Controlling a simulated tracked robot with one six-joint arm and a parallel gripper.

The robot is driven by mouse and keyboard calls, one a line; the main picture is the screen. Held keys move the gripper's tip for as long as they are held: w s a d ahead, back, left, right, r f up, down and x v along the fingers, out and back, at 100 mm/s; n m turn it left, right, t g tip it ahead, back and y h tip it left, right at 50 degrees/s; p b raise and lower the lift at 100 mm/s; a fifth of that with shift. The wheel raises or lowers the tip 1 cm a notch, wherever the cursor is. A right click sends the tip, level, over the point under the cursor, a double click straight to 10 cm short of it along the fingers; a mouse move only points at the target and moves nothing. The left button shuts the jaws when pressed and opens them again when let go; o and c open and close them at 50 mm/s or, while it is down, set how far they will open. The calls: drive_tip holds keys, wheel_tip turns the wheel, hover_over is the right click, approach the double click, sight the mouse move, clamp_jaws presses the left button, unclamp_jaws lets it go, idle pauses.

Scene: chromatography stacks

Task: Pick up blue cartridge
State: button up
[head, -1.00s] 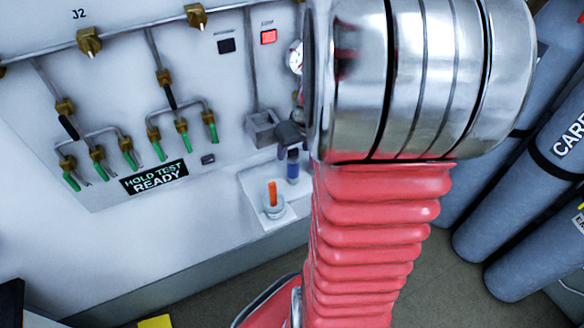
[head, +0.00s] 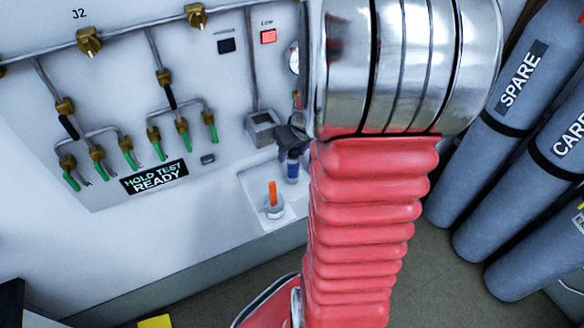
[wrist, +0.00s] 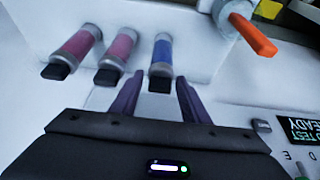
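The blue cartridge (head: 292,168) stands on a white tray ledge (head: 246,178) at the panel in the head view, partly hidden below my gripper. In the wrist view the blue cartridge (wrist: 162,55) has a grey cap and a black end, which lies between the tips of my purple fingers. My gripper (wrist: 159,82) is open, with a finger on each side of that end and visible gaps. In the head view my arm hides much of the gripper (head: 292,138).
Two pink cartridges (wrist: 75,50) (wrist: 121,49) stand beside the blue one. An orange-handled fitting (head: 273,195) is on the other side. A grey square socket (head: 263,128) sits above on the panel. Grey gas cylinders (head: 505,105) stand at the right.

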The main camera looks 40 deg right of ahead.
clamp_jaws()
drive_tip(key=shift+a+r, duration=0.1)
drive_tip(key=shift+r, duration=0.05)
idle(0.6)
